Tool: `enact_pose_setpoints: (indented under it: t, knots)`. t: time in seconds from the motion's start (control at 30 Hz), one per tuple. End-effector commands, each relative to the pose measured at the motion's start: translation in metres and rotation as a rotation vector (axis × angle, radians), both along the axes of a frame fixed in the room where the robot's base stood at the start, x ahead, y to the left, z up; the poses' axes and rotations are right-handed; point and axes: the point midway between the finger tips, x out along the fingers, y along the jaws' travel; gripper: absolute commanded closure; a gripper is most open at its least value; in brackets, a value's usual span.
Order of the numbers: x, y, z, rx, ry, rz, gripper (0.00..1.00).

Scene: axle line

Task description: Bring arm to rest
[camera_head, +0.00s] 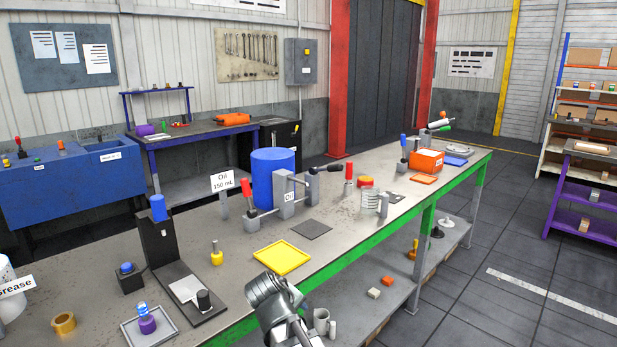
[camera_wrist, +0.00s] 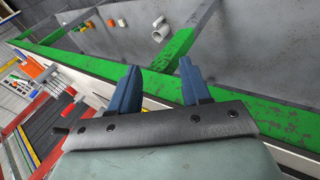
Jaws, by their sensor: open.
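My gripper (camera_wrist: 158,67) shows in the wrist view with its two blue fingers spread apart and nothing between them. Beyond the fingers are the green edge rail of the workbench and its lower shelf. In the head view, my silver arm (camera_head: 275,300) shows at the bottom centre, in front of the workbench's near edge, below the yellow tray (camera_head: 282,257). The fingers cannot be made out in the head view.
The workbench (camera_head: 340,240) holds a blue oil drum (camera_head: 272,178), a black stand (camera_head: 155,237), a yellow-bodied tool (camera_head: 216,254) and an orange box (camera_head: 426,161). Its lower shelf holds small blocks and grey cylinders (camera_head: 321,320).

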Motion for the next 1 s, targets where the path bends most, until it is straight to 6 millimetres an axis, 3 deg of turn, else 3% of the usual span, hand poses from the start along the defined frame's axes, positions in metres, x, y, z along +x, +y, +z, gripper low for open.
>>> enact_pose_setpoints:
  t: [0.1, 0.47, 0.77, 1.0]
  knots:
    - [-0.004, -0.018, -0.043, 0.004, 0.062, -0.037, 0.53]
    - [-0.031, -0.068, -0.16, 0.036, 0.237, -0.155, 0.53]
    - [-0.073, -0.109, -0.248, 0.068, 0.382, -0.269, 0.53]
    - [-0.117, -0.14, -0.311, 0.099, 0.494, -0.367, 0.53]
